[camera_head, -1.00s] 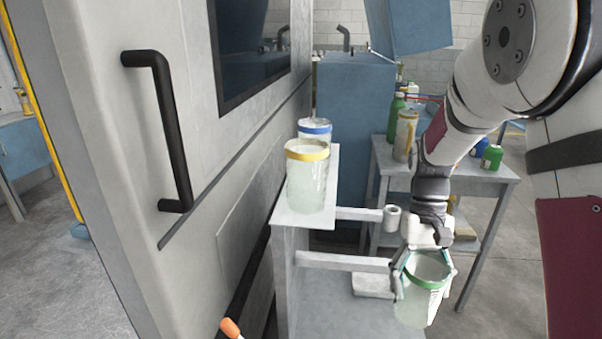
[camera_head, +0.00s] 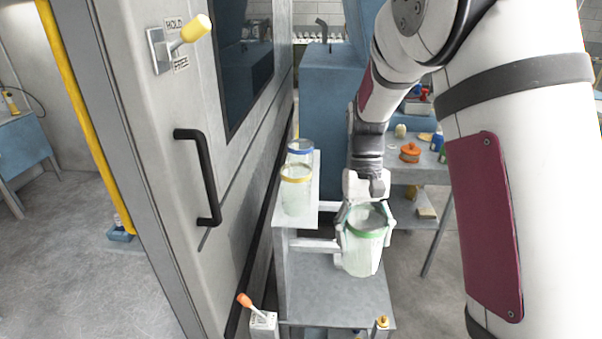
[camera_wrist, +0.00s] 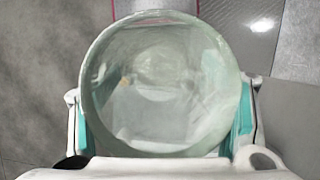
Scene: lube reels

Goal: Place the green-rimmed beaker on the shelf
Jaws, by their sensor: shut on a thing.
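The green-rimmed beaker (camera_head: 364,246) is clear, with a green band near its top. My gripper (camera_head: 366,212) is shut on it, with a finger on either side of the rim. The beaker is roughly upright, in front of and above the lower grey surface in the head view; its exact height is unclear. The wrist view looks down into the open beaker (camera_wrist: 158,85), between teal finger pads. The narrow grey shelf (camera_head: 303,217) is left of the gripper. A yellow-rimmed beaker (camera_head: 296,194) and a blue-rimmed beaker (camera_head: 300,152) stand on it in a row.
A tall grey cabinet with a black handle (camera_head: 205,178) borders the shelf on the left. An orange-tipped lever (camera_head: 247,300) stands at the lower front. A side table with an orange item (camera_head: 410,152) is behind my arm. The lower grey surface (camera_head: 320,290) looks bare.

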